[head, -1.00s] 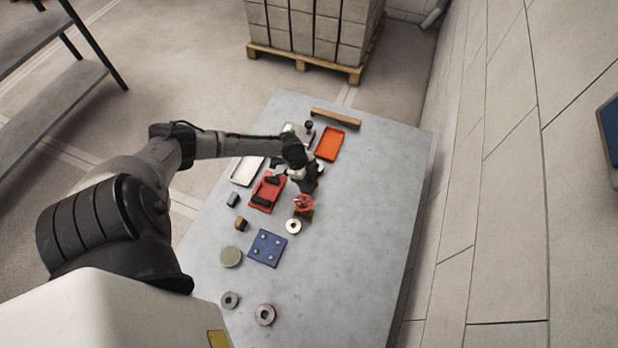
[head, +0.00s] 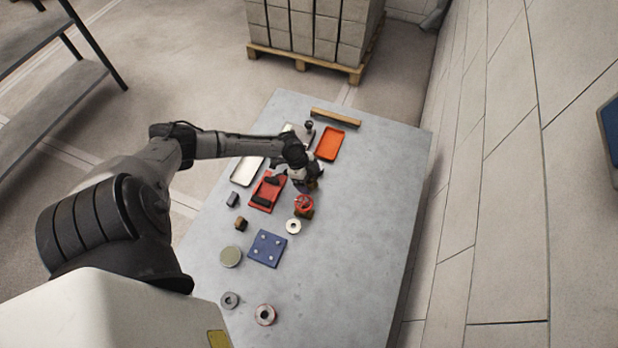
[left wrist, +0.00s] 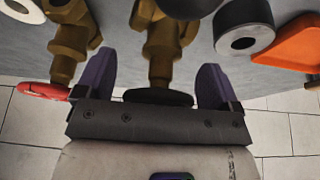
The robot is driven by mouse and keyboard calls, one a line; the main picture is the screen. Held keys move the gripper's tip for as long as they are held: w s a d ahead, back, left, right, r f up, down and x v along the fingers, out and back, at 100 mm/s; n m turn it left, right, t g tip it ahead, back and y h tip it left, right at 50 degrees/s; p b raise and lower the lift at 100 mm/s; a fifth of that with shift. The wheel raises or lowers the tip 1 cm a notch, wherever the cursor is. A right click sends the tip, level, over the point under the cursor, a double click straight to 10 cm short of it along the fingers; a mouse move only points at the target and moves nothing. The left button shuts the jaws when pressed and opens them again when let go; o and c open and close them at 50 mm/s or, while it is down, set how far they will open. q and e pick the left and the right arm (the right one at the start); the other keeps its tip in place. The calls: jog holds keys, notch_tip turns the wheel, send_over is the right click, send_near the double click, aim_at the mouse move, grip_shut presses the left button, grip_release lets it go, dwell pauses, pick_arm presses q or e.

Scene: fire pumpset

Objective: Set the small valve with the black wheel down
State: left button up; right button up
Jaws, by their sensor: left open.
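The small brass valve (left wrist: 162,45) with a black wheel (left wrist: 158,97) shows in the left wrist view, between the two purple fingers of my left gripper (left wrist: 156,80). The fingers are apart, with a gap visible on both sides of the valve. In the head view my left gripper (head: 310,184) is low over the table and mostly hides this valve. A valve with a red wheel (head: 304,203) stands just nearer on the table; its red wheel also shows at the left of the left wrist view (left wrist: 42,91). My right gripper is not in view.
The grey table (head: 360,230) holds an orange tray (head: 330,143), a red tray (head: 267,191) with dark parts, a blue plate (head: 267,248), a pale ring (head: 293,226) and a wooden bar (head: 336,117). The right side of the table is clear.

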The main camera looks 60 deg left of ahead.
pick_arm(q)
jog(key=v, duration=1.2)
